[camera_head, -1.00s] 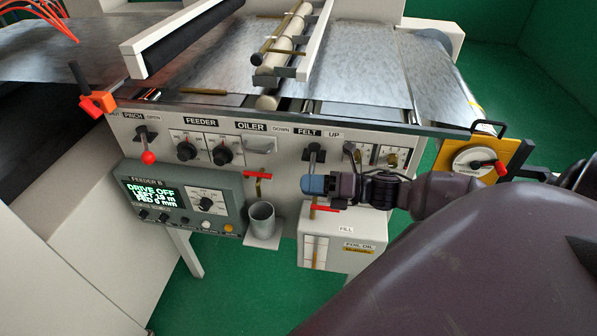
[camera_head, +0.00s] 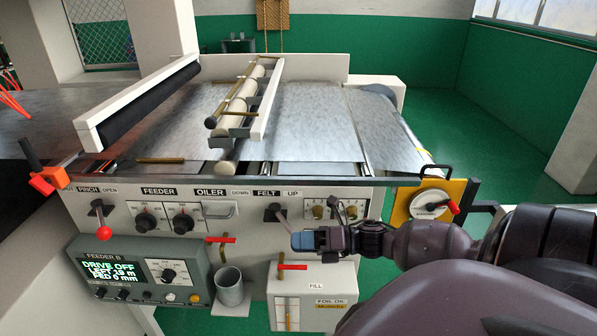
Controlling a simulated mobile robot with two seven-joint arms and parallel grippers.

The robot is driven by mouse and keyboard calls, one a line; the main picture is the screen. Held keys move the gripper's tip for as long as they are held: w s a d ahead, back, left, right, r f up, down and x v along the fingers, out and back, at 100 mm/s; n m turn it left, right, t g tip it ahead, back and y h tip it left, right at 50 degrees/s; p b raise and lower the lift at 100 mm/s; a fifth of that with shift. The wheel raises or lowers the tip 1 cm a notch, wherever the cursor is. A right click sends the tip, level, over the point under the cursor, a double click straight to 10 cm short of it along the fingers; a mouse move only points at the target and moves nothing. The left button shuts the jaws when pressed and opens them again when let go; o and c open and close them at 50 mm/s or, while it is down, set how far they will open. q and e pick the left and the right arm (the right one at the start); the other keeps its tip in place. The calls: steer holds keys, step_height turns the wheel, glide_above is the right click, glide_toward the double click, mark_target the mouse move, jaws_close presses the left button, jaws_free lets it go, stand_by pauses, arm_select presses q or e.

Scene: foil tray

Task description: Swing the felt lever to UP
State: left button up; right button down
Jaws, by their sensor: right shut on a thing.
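The felt lever (camera_head: 283,222) sits on the front panel under the FELT label (camera_head: 266,193), between the DOWN and UP labels. Its shaft slants from its dark pivot down to the right, on the UP side. My right gripper (camera_head: 304,241) comes in from the right and is shut on the lever's lower end. A blue piece shows at the gripper's tip, and the lever's end is hidden there. My left gripper is not in view.
A red-handled valve (camera_head: 292,267) and the foil oil box (camera_head: 315,292) are just below the gripper. A grey cup (camera_head: 229,288) stands to their left. Brass-coloured panel controls (camera_head: 318,209) are close above the gripper. A yellow plate with a dial (camera_head: 402,207) is to the right.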

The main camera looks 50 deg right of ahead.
steer(key=shift+w+d+r, duration=0.3)
steer(key=c, duration=1)
jaws_free()
steer(key=shift+c, duration=0.2)
steer(key=o, duration=0.4)
steer(key=shift+w+d+f, duration=0.1)
steer(key=shift+w+f, duration=0.1)
steer(key=shift+s, duration=0.25)
steer(key=shift+s+d+f, duration=0.1)
steer(key=shift+s+d, duration=0.15)
steer(key=shift+s, duration=0.15)
steer(key=b+v, duration=0.1)
steer(key=v, duration=0.8)
steer(key=shift+s+d, duration=0.15)
steer(key=shift+s, duration=0.05)
